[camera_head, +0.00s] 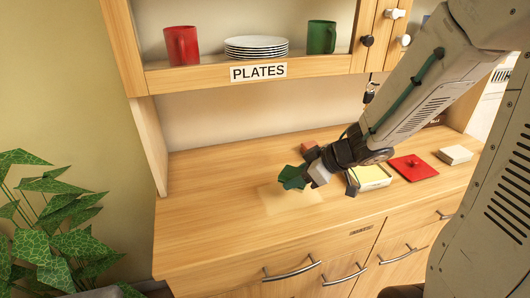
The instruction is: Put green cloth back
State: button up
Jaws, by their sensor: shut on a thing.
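The green cloth (291,179) is bunched up at the end of my gripper (306,172), over the wooden counter. My gripper is shut on it. I cannot tell whether the cloth's lower edge touches the counter. A pale, lighter patch (284,203) lies on the counter just below the cloth. My gripper's far side and part of the cloth are hidden.
Above, the shelf labelled PLATES (258,72) holds stacked plates and two mugs. The counter's left is clear.

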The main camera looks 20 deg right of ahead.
jog(key=w, duration=0.5)
jog(key=w+f, duration=0.1)
jog(key=w, duration=0.4)
jog(key=w+a, duration=0.1)
jog(key=w, duration=0.5)
jog(key=shift+f, duration=0.25)
jog(key=f, duration=0.2)
jog(key=shift+w+f, duration=0.35)
jog(key=shift+f, duration=0.4)
jog(key=shift+f, duration=0.1)
jog(key=o, duration=0.5)
jog(key=shift+f, duration=0.1)
jog(key=shift+c, duration=0.2)
jog(key=o, duration=0.4)
